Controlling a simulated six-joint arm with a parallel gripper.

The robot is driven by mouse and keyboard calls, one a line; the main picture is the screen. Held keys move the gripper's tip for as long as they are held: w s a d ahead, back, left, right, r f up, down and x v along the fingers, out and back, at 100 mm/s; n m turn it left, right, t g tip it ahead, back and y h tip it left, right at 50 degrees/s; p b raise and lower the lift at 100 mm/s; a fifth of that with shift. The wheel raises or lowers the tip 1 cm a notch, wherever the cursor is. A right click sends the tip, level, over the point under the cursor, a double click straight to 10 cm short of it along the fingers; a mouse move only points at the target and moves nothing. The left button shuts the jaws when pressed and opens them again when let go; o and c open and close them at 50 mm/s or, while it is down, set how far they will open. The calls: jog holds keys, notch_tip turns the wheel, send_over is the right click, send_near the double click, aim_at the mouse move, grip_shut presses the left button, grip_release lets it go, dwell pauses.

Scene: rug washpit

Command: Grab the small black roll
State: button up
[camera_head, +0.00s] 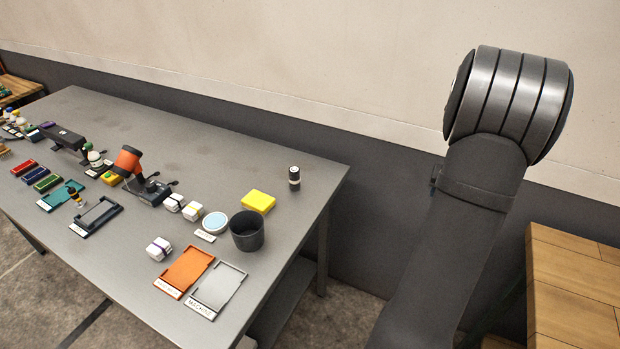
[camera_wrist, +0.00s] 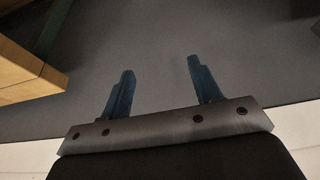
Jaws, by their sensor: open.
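A small black cylinder with a pale band (camera_head: 294,178) stands upright near the back right corner of the grey table (camera_head: 230,155); it is the likeliest small black roll, though its detail is too small to be sure. It is not in the wrist view. My gripper (camera_wrist: 160,68) shows in the wrist view with its two blue fingers spread apart and nothing between them. It faces bare grey floor or wall, away from the table top. In the head view my arm rises right of the table, and the gripper is out of sight.
A yellow block (camera_head: 258,202) and a dark bucket (camera_head: 247,231) stand left of the black cylinder. An orange tray (camera_head: 186,270) and a grey tray (camera_head: 218,287) lie at the front. Tools crowd the left. A wooden bench (camera_head: 570,290) is at right, and its edge shows in the wrist view (camera_wrist: 20,70).

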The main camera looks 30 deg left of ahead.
jog(key=a+r+n+y, duration=0.1)
jog(key=a+r+n, duration=0.2)
jog(key=a, duration=0.9)
jog(key=n+g+y, duration=0.1)
jog(key=n+y, duration=0.1)
jog(key=n, duration=0.4)
send_near(295, 171)
jog(key=x, duration=0.7)
jog(key=shift+w+d, duration=0.25)
jog(key=shift+w, duration=0.1)
jog(key=x, duration=0.4)
jog(key=shift+s+a, duration=0.3)
jog(key=shift+s, duration=0.05)
jog(key=shift+w+a+f, duration=0.15)
jog(key=shift+w+f, duration=0.05)
jog(key=shift+f, duration=0.35)
jog(key=c, duration=1.1)
